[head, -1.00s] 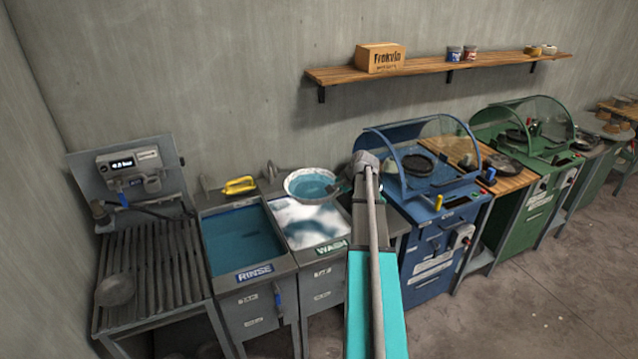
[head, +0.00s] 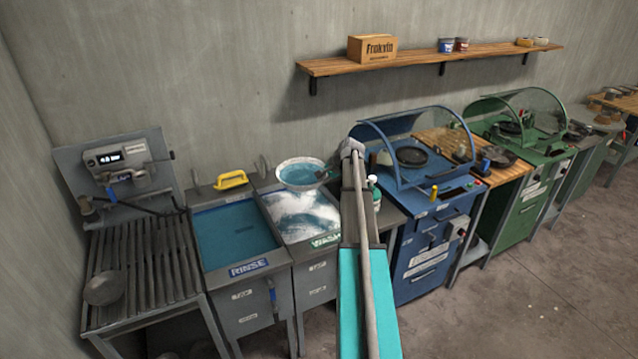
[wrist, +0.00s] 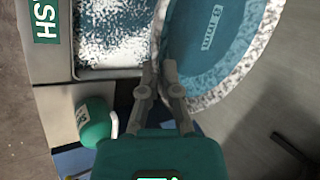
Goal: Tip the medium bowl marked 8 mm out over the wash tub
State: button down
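The medium bowl (head: 300,173) has a speckled pale rim and a teal inside. In the wrist view the bowl (wrist: 222,45) shows a mark with an 8 on its inside. My gripper (wrist: 160,68) is shut on the bowl's rim, one finger on each side of it. In the head view the bowl hangs above the back of the wash tub (head: 326,240), looking close to level. White foam floats on the tub's teal water. My arm partly hides the gripper in the head view.
A green bottle (wrist: 92,122) stands beside the wash tub on the right. A blue machine (head: 430,220) with a clear hood stands further right. A dark bowl (head: 104,288) lies on the slatted rack.

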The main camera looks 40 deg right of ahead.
jog(key=w+d+f+b, duration=0.1)
jog(key=w, duration=0.1)
jog(key=w+d+f, duration=0.1)
jog(key=w, duration=0.1)
jog(key=w+d+f+b, duration=0.1)
jog(key=w+d, duration=0.1)
jog(key=shift+w+f+b, duration=0.25)
jog(key=shift+f+b, duration=0.05)
notch_tip(320, 180, down, 8)
jog(key=n+t+h+b, duration=0.3)
jog(key=t+b, duration=0.7)
jog(key=b, duration=1.2)
jog(key=shift+s+a+h, duration=0.2)
jog(key=shift+s+h, duration=0.1)
jog(key=shift+h, duration=0.1)
jog(key=shift+t, duration=0.3)
jog(key=shift+s, duration=0.2)
dwell(0.6)
